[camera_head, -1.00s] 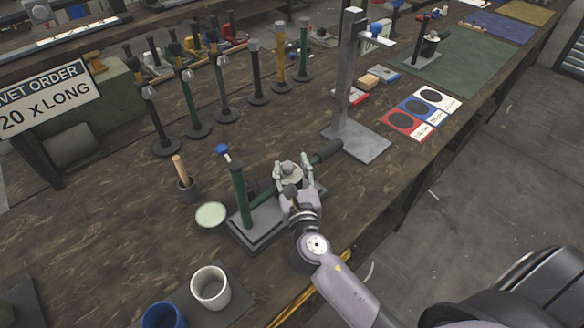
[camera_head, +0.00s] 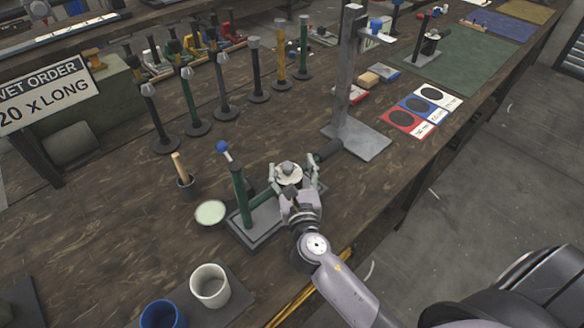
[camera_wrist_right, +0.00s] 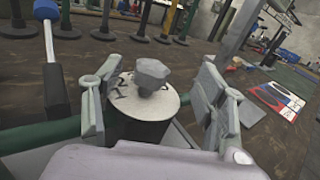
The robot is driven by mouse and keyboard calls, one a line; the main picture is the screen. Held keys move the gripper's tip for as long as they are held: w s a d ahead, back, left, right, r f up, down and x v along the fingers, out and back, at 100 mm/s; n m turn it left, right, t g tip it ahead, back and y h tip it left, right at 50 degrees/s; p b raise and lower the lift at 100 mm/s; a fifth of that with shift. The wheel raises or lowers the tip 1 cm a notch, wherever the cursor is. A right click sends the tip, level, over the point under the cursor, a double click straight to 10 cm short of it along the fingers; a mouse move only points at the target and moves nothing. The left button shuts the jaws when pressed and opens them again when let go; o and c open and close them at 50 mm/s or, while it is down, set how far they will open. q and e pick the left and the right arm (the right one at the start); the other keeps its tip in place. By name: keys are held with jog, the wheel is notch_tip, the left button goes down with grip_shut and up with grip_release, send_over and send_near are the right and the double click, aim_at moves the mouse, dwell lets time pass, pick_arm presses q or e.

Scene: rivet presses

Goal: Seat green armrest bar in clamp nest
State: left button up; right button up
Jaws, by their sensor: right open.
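The green bar (camera_head: 262,199) lies low across the grey base plate (camera_head: 252,234), beside an upright green post (camera_head: 240,195). A black grip (camera_head: 329,150) shows beyond my gripper, in line with the bar. A round clamp with a cream disc and grey knob (camera_head: 288,170) stands between my right gripper's fingers (camera_head: 292,179). In the right wrist view the fingers are open, one on each side of the clamp (camera_wrist_right: 150,95). The green bar also shows there at the left (camera_wrist_right: 45,136). Its contact with the nest is hidden. My left gripper is not in view.
A cream round pad (camera_head: 211,213) and a wooden-handled tool in a cup (camera_head: 183,176) are on the left. A tall grey press (camera_head: 347,95) stands behind. White (camera_head: 210,286) and blue (camera_head: 162,315) cups are in front. Red, blue and white cards (camera_head: 423,110) lie right.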

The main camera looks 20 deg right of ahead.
jog(key=v, duration=1.2)
dwell(0.3)
